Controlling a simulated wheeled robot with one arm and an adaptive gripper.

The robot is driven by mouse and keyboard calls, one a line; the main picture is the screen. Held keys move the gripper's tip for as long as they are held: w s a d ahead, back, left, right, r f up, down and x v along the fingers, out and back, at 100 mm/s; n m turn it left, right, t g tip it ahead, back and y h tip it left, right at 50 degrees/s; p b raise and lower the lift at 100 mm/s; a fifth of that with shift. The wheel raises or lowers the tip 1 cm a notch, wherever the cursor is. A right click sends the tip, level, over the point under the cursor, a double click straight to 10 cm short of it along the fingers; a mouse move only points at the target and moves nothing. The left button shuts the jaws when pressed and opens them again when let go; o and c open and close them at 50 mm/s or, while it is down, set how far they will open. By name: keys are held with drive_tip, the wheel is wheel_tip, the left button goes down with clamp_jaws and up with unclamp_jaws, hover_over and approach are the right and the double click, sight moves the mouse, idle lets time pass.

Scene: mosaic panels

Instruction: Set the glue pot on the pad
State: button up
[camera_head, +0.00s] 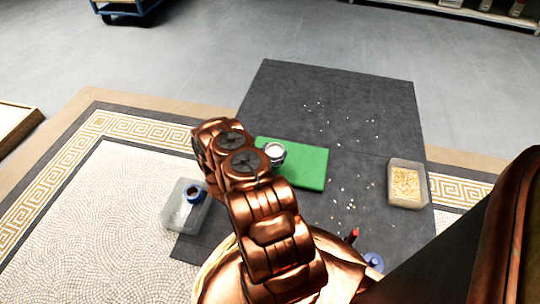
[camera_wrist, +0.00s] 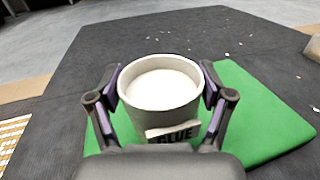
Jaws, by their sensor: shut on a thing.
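The glue pot (camera_wrist: 160,95) is a pale round pot full of white glue, with a "GLUE" label on its near side in the wrist view. My gripper (camera_wrist: 160,88) is shut on it, with one finger on each side. The pot stands upright over the left part of the green pad (camera_wrist: 262,115). I cannot tell whether its bottom touches the pad. In the head view the pot (camera_head: 275,151) shows at the pad's (camera_head: 308,165) upper left, partly hidden by my copper-coloured arm, which also hides the gripper fingers.
A dark mat (camera_head: 340,90) lies under the pad, with pale chips scattered on it. A clear bin of yellowish pieces (camera_head: 406,184) stands at right. A clear tray (camera_head: 178,213) with a blue-and-brown round item (camera_head: 195,191) stands at left. A red-tipped tool (camera_head: 354,236) and a blue object (camera_head: 373,261) lie near the front.

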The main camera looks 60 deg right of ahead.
sight(273, 153)
drive_tip(key=shift+w+d+f+b, duration=0.1)
drive_tip(key=shift+w+d+b, duration=0.25)
drive_tip(key=shift+w+d, duration=0.2)
drive_tip(key=shift+w+f+b, duration=0.2)
drive_tip(key=shift+f+b, duration=0.45)
drive_tip(key=shift+f, duration=1)
drive_tip(key=shift+f, duration=0.1)
drive_tip(key=o, duration=1.3)
